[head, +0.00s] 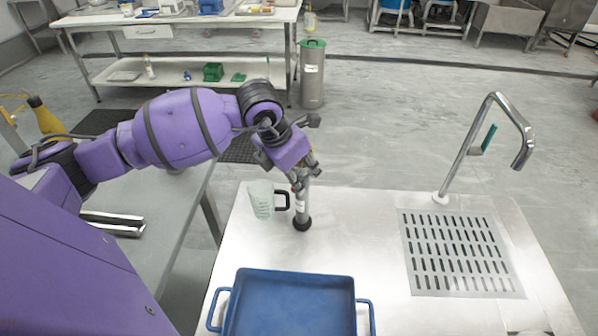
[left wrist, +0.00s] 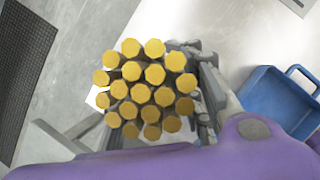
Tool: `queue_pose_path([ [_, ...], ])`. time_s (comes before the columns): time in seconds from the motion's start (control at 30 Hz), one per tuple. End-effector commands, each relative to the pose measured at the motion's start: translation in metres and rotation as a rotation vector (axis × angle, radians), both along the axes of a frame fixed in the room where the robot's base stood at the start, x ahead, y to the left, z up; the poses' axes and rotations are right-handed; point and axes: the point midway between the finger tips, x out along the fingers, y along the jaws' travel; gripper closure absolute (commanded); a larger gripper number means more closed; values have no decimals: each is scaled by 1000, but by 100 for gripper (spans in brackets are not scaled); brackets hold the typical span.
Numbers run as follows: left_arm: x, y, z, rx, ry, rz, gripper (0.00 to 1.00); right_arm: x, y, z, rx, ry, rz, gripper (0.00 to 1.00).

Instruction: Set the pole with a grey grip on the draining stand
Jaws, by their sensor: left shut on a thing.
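My left gripper (head: 303,182) is shut around the upper part of a grey pole (head: 302,205), which hangs or stands nearly upright with a dark round lower end. That end is at or just above the steel worktop; I cannot tell if it touches. In the left wrist view, a bundle of yellow round ends (left wrist: 154,72) fills the middle, right by the left gripper's fingers (left wrist: 205,95). The slotted draining stand (head: 407,262) lies at the right of the worktop, apart from the pole. My right gripper is not in view.
A clear jug (head: 261,200) with a black handle stands close left of the pole. A blue tray (head: 290,300) lies in front; it also shows in the left wrist view (left wrist: 275,98). A tall tap (head: 462,150) rises behind the draining stand. The worktop (head: 355,225) between pole and stand is clear.

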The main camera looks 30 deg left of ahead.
Motion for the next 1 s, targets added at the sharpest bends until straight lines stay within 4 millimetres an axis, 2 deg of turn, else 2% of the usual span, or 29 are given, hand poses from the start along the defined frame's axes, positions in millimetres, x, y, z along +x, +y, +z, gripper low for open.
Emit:
queue_pose_path([
  [0.03,0,0,-2,0,1,0,64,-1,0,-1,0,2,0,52],
  [0.17,0,0,-1,0,1,0,47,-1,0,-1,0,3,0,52],
  [0.2,0,0,-1,0,1,0,45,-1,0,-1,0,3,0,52],
  [0.47,0,0,0,0,0,0,45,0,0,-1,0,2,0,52],
  [0.57,0,0,6,1,-1,0,45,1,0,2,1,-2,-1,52],
  [0.67,-5,2,16,1,-3,0,45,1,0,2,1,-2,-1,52],
  [1.0,-32,10,82,4,-1,1,45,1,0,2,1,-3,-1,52],
])
